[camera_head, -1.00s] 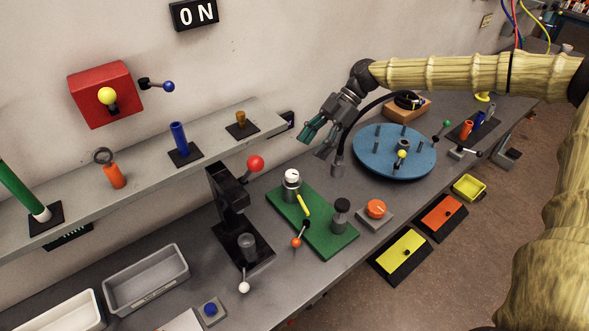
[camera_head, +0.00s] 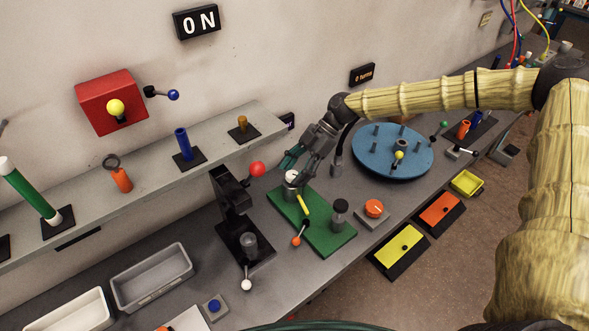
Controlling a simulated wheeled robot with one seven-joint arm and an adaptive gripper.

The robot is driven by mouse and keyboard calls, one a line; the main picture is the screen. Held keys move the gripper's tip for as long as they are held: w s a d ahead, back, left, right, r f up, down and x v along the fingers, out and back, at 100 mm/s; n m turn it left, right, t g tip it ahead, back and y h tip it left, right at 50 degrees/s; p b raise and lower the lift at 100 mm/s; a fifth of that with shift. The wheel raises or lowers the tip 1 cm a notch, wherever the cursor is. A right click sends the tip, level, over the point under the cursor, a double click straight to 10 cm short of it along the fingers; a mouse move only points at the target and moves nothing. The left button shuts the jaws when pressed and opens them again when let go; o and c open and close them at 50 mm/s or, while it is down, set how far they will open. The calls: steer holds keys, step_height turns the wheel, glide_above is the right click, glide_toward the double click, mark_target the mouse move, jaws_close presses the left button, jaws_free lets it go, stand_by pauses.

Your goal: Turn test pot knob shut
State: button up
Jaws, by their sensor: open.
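A grey pot with a white round knob on top (camera_head: 291,178) stands at the back left of a green board (camera_head: 327,239) on the bench. My gripper (camera_head: 298,168) is open and points down at this knob, with one finger to its left and one to its right. The fingers partly cover the knob, and I cannot tell whether they touch it. A second, dark-capped grey pot (camera_head: 340,212) stands at the board's right side. A yellow lever (camera_head: 303,205) lies between them. An orange knob (camera_head: 374,208) sits on a grey base right of the board.
A black press with a red ball handle (camera_head: 230,205) stands left of the board. A blue round table with pegs (camera_head: 393,160) is to the right. A wall display (camera_head: 363,74) appears to read "0 turns"; another sign (camera_head: 197,21) reads "ON". Grey bins (camera_head: 150,278) stand front left.

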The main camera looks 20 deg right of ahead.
steer(key=c, duration=1)
steer(key=shift+s+m+t+b, duration=0.1)
steer(key=shift+m+t+b, duration=0.65)
steer(key=shift+m+t, duration=0.2)
steer(key=shift+s+m+t, duration=0.15)
steer(key=shift+m+t, duration=1.1)
steer(key=shift+m, duration=0.6)
steer(key=o, duration=1)
steer(key=shift+b, duration=0.3)
